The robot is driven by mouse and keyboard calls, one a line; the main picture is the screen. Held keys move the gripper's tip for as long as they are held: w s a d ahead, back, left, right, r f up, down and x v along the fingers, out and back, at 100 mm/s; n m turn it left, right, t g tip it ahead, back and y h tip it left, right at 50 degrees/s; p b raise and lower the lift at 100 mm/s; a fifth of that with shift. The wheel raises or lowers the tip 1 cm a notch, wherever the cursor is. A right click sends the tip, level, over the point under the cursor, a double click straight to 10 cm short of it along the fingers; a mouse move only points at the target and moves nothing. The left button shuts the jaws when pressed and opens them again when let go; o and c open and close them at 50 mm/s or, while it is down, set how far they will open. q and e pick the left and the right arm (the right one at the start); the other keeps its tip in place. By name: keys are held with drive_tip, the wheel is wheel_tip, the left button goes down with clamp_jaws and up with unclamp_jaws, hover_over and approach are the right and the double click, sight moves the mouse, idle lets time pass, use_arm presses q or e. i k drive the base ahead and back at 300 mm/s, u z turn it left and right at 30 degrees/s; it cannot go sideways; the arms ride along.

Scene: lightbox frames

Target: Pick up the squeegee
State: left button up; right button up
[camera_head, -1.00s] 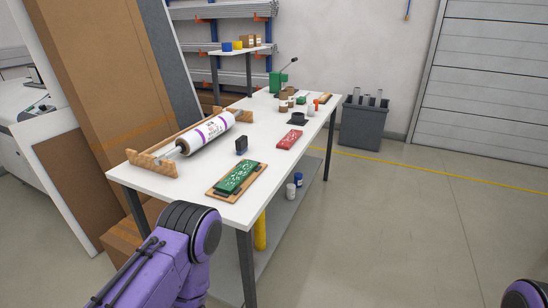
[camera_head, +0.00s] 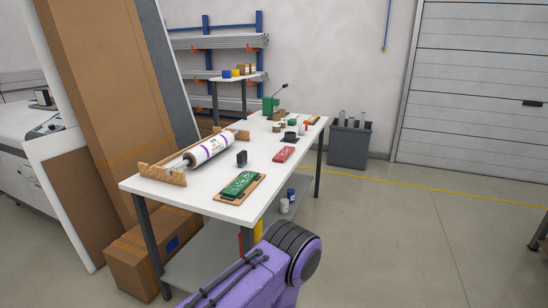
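No squeegee can be made out for certain. A small dark upright block (camera_head: 241,158) stands on the white table (camera_head: 215,200), between the roll and the boards; it is too small to identify. A green patterned board on a wooden base (camera_head: 239,184) lies at the table's near end, and a red board (camera_head: 284,154) lies farther back. A large white roll with a purple band (camera_head: 208,148) rests across notched wooden supports at the left edge.
Small jars, a black item and a green device (camera_head: 268,106) crowd the table's far end. A cardboard box (camera_head: 140,258) sits on the floor by the near left leg. A grey bin (camera_head: 348,144) stands behind the table. The floor to the right is open.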

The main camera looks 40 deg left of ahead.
sight(242, 156)
drive_tip(key=z, duration=0.25)
drive_tip(key=i, duration=1.3)
drive_tip(key=u, duration=0.5)
drive_tip(key=i, duration=0.85)
drive_tip(key=u, duration=0.75)
